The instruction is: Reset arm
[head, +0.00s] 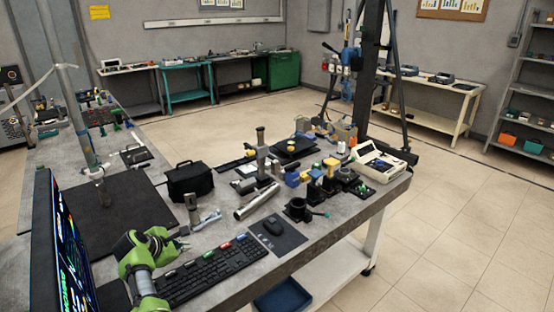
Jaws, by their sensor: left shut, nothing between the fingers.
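My left gripper (182,243) shows at the lower left, at the end of a green and grey arm. Its fingers are shut with nothing between them. It is above the workbench (228,223), beside the far left end of a black keyboard (212,270). It appears apart from the metal cylinder fixture (192,208) behind it. My right gripper is outside the view.
A monitor (65,250) stands at the left edge, close to my left arm. Open floor (460,230) lies to the right.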

